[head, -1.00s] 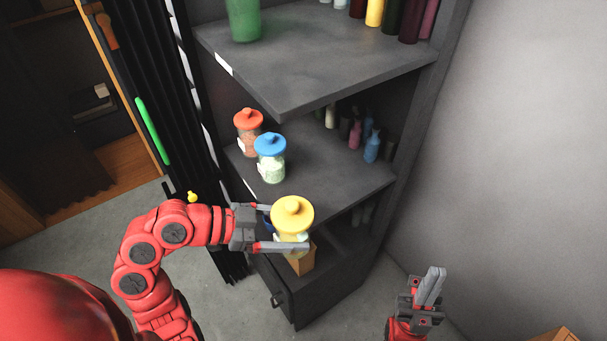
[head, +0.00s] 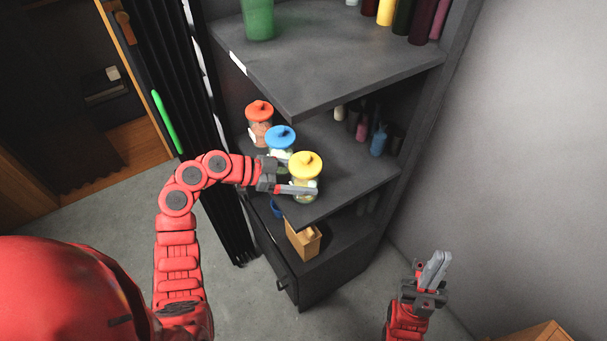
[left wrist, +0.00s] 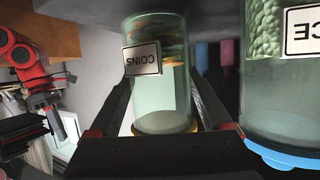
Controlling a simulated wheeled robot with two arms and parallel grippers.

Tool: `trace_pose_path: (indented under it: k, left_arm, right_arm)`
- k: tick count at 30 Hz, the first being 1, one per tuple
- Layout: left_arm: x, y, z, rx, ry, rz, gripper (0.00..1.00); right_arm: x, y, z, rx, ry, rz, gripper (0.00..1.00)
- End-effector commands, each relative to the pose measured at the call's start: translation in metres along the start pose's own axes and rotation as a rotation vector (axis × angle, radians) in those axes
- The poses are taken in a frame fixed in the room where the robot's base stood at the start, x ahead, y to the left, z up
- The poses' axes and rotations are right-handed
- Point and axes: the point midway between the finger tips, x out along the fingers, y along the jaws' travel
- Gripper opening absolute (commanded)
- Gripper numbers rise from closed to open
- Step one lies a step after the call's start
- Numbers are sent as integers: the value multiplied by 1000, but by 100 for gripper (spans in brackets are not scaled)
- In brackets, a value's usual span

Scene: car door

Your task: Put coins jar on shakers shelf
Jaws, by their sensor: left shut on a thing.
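The coins jar (head: 306,170) has a clear body and a yellow lid. Its "COINS" label shows upside down in the left wrist view (left wrist: 160,85), with coins at its base end. My left gripper (head: 305,189) is shut around the jar's body. The jar is upright at the front edge of the middle shelf (head: 345,185), right of the blue-lidded jar (head: 281,138). I cannot tell whether its base touches the shelf. Small pink and blue bottles, perhaps shakers (head: 378,141), stand at the back of that shelf. My right gripper (head: 437,268) is empty, fingers together.
A red-lidded jar (head: 260,120) stands behind the blue-lidded one. The upper shelf (head: 330,70) overhangs the middle one and holds a green jar (head: 258,18). A wooden box (head: 303,238) and a blue cup (head: 277,209) sit below. The middle shelf's right front is clear.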

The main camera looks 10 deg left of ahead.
Motion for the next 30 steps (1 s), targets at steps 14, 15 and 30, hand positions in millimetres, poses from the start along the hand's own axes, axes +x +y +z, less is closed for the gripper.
trace_pose_path:
  k: [14,15,30]
  left_arm:
    - [3,0,6,5,2,-2,88]
    - [3,0,6,5,2,-2,95]
    - [-25,-2,8,4,3,-9,100]
  right_arm:
    - [0,0,0,0,0,0,0]
    - [1,0,0,0,0,0,0]
    - [-9,0,2,0,0,0,0]
